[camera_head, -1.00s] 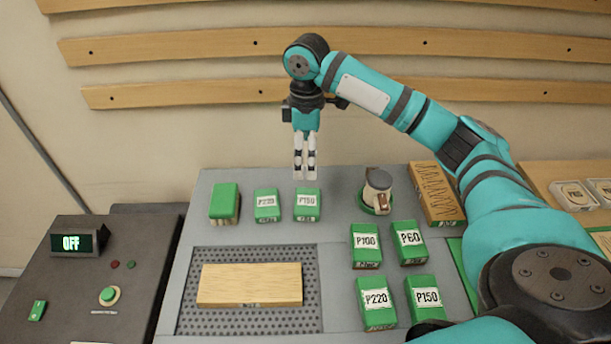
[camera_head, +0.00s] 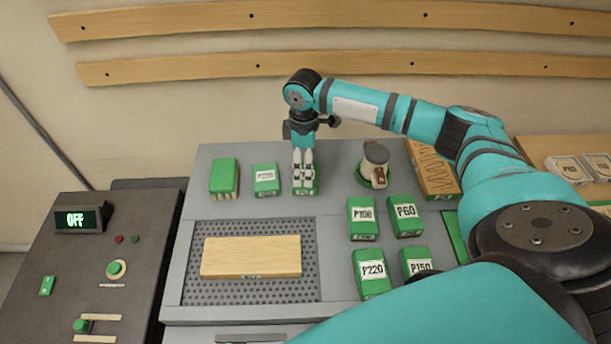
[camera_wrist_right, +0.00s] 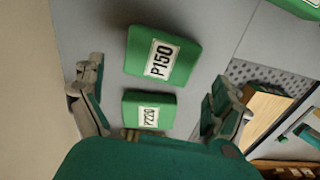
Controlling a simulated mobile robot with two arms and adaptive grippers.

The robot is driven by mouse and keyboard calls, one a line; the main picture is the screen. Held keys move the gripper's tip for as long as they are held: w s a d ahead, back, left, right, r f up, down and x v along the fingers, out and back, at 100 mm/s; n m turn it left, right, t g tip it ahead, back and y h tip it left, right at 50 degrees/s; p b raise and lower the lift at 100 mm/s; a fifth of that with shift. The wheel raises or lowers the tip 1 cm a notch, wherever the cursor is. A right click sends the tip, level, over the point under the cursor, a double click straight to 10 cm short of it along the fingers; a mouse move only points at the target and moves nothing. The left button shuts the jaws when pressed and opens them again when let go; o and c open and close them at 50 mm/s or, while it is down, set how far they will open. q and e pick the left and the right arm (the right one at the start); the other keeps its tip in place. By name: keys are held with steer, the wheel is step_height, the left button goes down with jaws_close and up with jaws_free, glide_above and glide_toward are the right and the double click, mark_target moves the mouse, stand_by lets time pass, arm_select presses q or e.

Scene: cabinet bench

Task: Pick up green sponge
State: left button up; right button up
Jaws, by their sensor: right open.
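An unlabelled green block with a tan lower part, likely the green sponge (camera_head: 224,176), stands at the back left of the grey bench. Beside it in the row is a green block marked P220 (camera_head: 266,179). My right gripper (camera_head: 303,178) points down, open, at the right-hand block of that row (camera_head: 305,191), partly covering it. I cannot tell whether the fingers touch any block. My left gripper is not in view.
A wooden board (camera_head: 250,256) lies on a perforated mat (camera_head: 250,290) in front of the row.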

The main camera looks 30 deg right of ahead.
steer(key=f, duration=0.2)
steer(key=f+p, duration=0.1)
steer(key=shift+w+a+f, duration=0.1)
steer(key=shift+a+f, duration=0.1)
steer(key=shift+f, duration=0.7)
steer(key=c, duration=0.8)
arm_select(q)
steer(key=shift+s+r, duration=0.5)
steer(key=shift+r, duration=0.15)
arm_select(e)
steer(key=shift+o, duration=0.2)
steer(key=shift+r, duration=0.1)
